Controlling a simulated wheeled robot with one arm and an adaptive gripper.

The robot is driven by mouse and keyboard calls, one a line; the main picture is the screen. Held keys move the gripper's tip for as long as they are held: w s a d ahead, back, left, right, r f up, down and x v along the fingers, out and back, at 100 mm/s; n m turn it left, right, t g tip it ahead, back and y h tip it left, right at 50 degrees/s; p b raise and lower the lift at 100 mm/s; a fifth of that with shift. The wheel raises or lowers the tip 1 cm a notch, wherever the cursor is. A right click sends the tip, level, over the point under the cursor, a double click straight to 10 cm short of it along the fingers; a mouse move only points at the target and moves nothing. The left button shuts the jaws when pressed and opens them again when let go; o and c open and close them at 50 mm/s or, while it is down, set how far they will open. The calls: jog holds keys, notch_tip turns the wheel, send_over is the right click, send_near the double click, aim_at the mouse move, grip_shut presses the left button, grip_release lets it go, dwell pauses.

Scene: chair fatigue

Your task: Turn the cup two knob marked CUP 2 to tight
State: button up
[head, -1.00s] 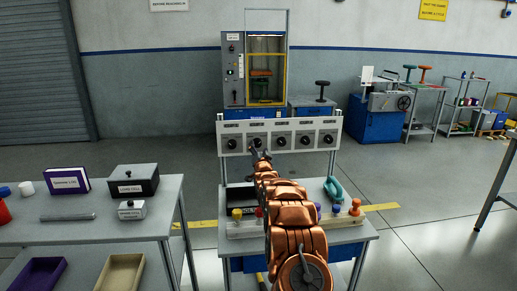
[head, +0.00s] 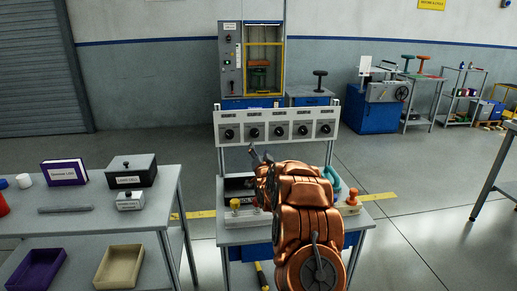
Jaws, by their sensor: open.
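A white panel (head: 266,132) on a frame stands behind the small table. It carries a row of several black knobs, each on a grey plate. The knob pointers are too small to judge. My gripper (head: 261,153) is open and empty, just below the panel in the picture, under the second and third knobs (head: 279,131). It appears apart from every knob.
The small table (head: 232,237) under the panel holds a yellow-topped piece (head: 235,204), an orange knobbed piece (head: 353,196) and a teal loop (head: 333,180), partly behind my arm. A grey bench (head: 100,215) with boxes stands at left.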

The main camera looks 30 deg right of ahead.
jog(key=shift+s+a, duration=0.2)
jog(key=shift+s, duration=0.3)
dwell(0.4)
jog(key=s+a+r+n+g+y+p, duration=0.2)
jog(key=s+a, duration=0.1)
jog(key=a, duration=0.4)
jog(key=s+a+r+n+g+y+p, duration=0.1)
jog(key=s+a+r+n+g+y, duration=0.15)
jog(key=a, duration=0.55)
jog(key=s+a+n+g+y+p, duration=0.25)
jog(key=s+a+g, duration=0.25)
jog(key=s+a, duration=0.6)
jog(key=s+a+r+n+g+p, duration=0.1)
jog(key=s+a+g, duration=0.1)
jog(key=s, duration=1.3)
jog(key=s+a+r+n+g+p, duration=0.2)
jog(key=s+g, duration=0.3)
jog(key=s, duration=1)
jog(key=s+a+r+n+g+p, duration=0.1)
jog(key=s+a+g+p, duration=0.1)
jog(key=s, duration=1.3)
jog(key=shift+a+r+n+g+y, duration=0.15)
jog(key=shift+a+n+g+y, duration=0.2)
jog(key=shift+a+g, duration=0.5)
